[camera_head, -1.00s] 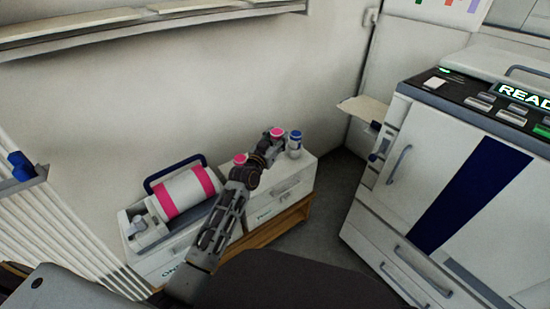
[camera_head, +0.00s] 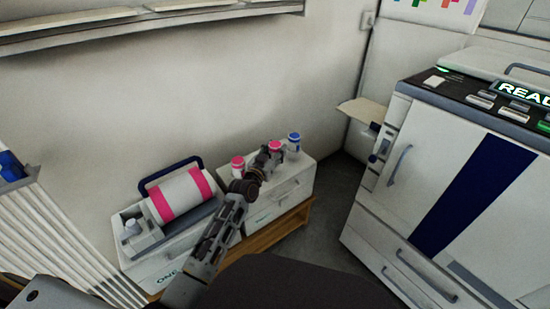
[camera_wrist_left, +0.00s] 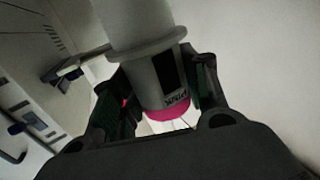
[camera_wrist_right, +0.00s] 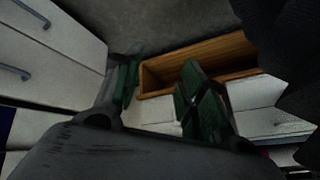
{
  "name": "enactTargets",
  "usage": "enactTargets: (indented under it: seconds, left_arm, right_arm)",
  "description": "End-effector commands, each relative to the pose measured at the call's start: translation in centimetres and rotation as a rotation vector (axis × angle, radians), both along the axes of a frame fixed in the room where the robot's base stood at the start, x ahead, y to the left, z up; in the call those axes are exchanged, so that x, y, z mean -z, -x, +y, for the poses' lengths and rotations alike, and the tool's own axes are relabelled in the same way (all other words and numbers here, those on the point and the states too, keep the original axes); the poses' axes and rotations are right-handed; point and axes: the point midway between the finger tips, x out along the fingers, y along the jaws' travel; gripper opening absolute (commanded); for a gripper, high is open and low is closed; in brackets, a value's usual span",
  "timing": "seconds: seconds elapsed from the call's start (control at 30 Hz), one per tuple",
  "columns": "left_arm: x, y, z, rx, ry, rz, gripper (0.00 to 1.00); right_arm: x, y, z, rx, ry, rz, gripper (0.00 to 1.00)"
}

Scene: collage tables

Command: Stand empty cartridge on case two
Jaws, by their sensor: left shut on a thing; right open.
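My left gripper (camera_head: 264,158) is shut on a white cartridge with a pink end (camera_head: 274,147), at the top of case two (camera_head: 290,187). I cannot tell whether the cartridge's base touches the case. In the left wrist view the cartridge (camera_wrist_left: 143,58) sits between both fingers (camera_wrist_left: 160,95), its pink end towards the palm. Case two is white with drawers. Another pink-capped cartridge (camera_head: 238,167) stands to the left and a blue-capped one (camera_head: 294,143) to the right. My right gripper (camera_wrist_right: 158,88) is open and empty in its wrist view.
Case one (camera_head: 150,268), marked ONE, stands to the left with a pink-banded drum (camera_head: 180,195) on it. A wooden stand (camera_head: 278,229) is under the cases. A large white printer (camera_head: 420,170) fills the right. Grey floor (camera_head: 340,185) lies between.

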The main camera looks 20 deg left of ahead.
Motion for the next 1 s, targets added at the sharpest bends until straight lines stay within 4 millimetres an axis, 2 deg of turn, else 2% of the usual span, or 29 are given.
enactTargets:
  seconds: [0.03,0.1,0.23,0.8,0.83,1.0]
  left_arm:
    - [0.7,0.0,0.0,0.0,0.0,0.0,0.16]
    - [1.4,0.0,0.0,0.0,-0.001,0.0,0.16]
    - [2.4,0.0,0.0,0.0,-0.002,0.0,0.16]
    - [3.0,0.0,0.0,0.0,-0.001,-0.001,0.16]
    - [3.1,0.0,0.0,0.0,-0.001,0.001,0.47]
    - [3.1,0.0,0.0,0.0,-0.001,0.0,0.66]
  right_arm:
    - [1.1,0.1,0.1,0.005,-0.006,-0.005,0.41]
    - [1.9,0.3,0.1,0.01,-0.014,-0.009,0.41]
    - [2.7,0.2,0.3,0.018,-0.029,-0.024,0.41]
    - [3.0,0.1,0.4,0.024,-0.039,-0.035,0.41]
    - [3.0,0.1,0.4,0.024,-0.039,-0.035,0.41]
    - [2.9,0.1,0.4,0.024,-0.039,-0.035,0.41]
